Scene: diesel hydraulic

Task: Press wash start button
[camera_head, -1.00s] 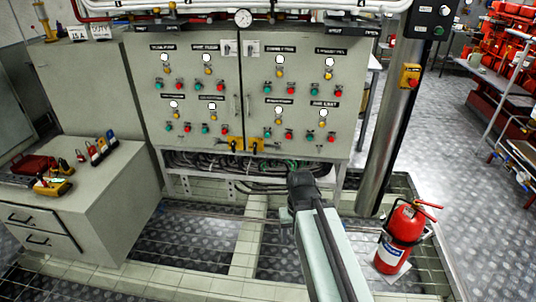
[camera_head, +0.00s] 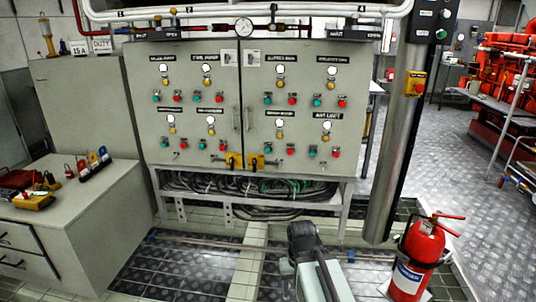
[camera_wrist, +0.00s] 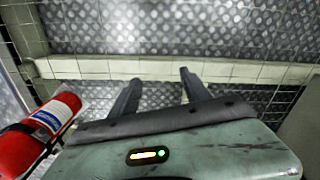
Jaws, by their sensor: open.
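A grey control cabinet (camera_head: 238,118) stands ahead in the head view. Its two doors carry groups of green and red buttons, yellow knobs and white lamps, each under a dark label. The labels are too small to read, so I cannot tell which button is wash start. My gripper (camera_wrist: 160,77) is open and empty in the wrist view, with its two fingers apart over the tiled floor ledge. In the head view my arm is low in front of the cabinet, below the buttons and apart from them; its fingers are hidden there.
A red fire extinguisher (camera_head: 418,258) stands right of my arm, beside a metal post (camera_head: 392,150) with a yellow switch box (camera_head: 415,83). A grey cabinet with drawers (camera_head: 90,205) stands at the left, holding padlocks and tools. Cables (camera_head: 240,185) hang beneath the panel.

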